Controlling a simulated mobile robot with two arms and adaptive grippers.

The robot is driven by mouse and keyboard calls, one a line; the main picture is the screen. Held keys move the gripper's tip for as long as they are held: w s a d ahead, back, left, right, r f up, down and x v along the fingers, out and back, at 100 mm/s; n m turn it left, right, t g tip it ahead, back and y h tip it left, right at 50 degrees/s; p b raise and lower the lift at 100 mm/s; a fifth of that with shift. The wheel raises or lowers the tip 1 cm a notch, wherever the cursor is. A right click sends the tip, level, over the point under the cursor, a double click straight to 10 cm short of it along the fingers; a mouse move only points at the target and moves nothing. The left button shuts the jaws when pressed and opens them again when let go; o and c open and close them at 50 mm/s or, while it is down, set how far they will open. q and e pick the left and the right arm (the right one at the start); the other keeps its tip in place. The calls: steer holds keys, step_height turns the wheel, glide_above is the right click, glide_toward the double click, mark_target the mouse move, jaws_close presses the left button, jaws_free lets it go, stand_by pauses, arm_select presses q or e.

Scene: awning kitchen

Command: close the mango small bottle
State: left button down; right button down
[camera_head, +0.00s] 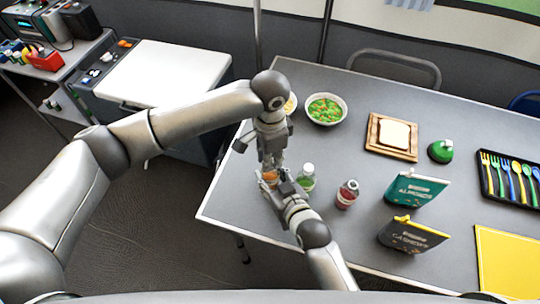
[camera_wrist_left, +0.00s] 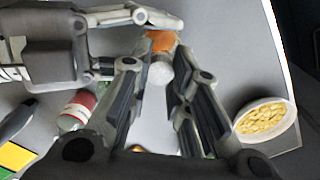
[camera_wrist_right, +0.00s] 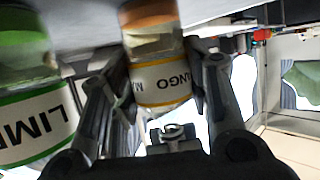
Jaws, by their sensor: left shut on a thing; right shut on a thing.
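The mango small bottle (camera_wrist_right: 158,82), with orange contents and a white label, is between the fingers of my right gripper (camera_wrist_right: 160,105). In the head view the right gripper (camera_head: 268,184) holds it near the table's left part. My left gripper (camera_head: 270,166) comes down from above it. In the left wrist view the left fingers (camera_wrist_left: 157,75) are closed around a white cap (camera_wrist_left: 160,73), with the orange bottle (camera_wrist_left: 162,42) just beyond it. Cap and bottle line up, but I cannot tell whether the cap is seated.
A lime bottle (camera_head: 306,180) with a white cap stands close to the right of the grippers. A red bottle (camera_head: 347,194) stands farther right. Bowls (camera_head: 326,109), a board with bread (camera_head: 391,152) and almonds (camera_head: 415,187) and cashews (camera_head: 412,233) packages are also on the table.

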arm_select(q)
steer(key=m, duration=0.9)
steer(key=c, duration=1.3)
jaws_free()
step_height(320, 180, up, 12)
